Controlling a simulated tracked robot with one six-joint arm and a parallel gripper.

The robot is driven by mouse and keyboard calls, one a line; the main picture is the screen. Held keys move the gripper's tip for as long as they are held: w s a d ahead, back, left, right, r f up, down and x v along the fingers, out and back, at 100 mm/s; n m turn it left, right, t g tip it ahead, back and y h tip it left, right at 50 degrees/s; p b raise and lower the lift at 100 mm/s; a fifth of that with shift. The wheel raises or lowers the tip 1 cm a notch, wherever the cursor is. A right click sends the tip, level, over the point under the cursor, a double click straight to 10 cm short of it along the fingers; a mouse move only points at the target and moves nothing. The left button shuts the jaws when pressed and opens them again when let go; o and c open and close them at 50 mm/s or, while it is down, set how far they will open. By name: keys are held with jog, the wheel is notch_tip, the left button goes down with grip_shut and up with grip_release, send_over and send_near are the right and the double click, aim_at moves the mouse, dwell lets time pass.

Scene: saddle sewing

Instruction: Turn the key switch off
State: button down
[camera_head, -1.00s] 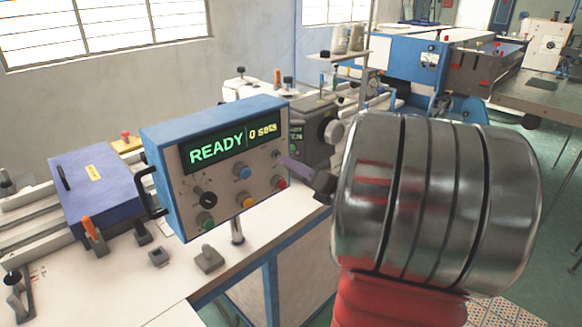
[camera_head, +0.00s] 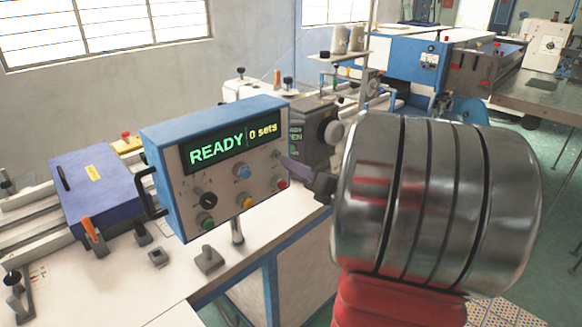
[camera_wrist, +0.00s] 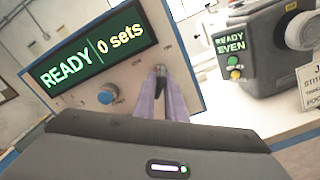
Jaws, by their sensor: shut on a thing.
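The blue control box (camera_head: 215,165) stands on a post, and its screen reads "READY" and "0 sets". The key switch (camera_wrist: 160,70) is at the upper right of its panel, beside small ON lettering. My gripper (camera_head: 283,160) reaches it from the right. In the wrist view, the purple fingers of my gripper (camera_wrist: 162,82) are shut on the key, hiding most of it. Its exact angle is hard to tell.
Below the screen are a black knob (camera_head: 208,200), a blue button (camera_head: 243,172), a yellow button (camera_head: 247,202), a green button (camera_head: 207,223) and a red button (camera_head: 282,184). A grey sewing machine head (camera_head: 310,135) stands close behind my gripper.

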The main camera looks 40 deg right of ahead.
jog(key=shift+d+r, duration=0.1)
jog(key=shift+d, duration=0.15)
jog(key=c, duration=1.9)
grip_release()
jog(key=shift+a, duration=0.1)
jog(key=shift+s, duration=0.15)
jog(key=shift+s, duration=6.8)
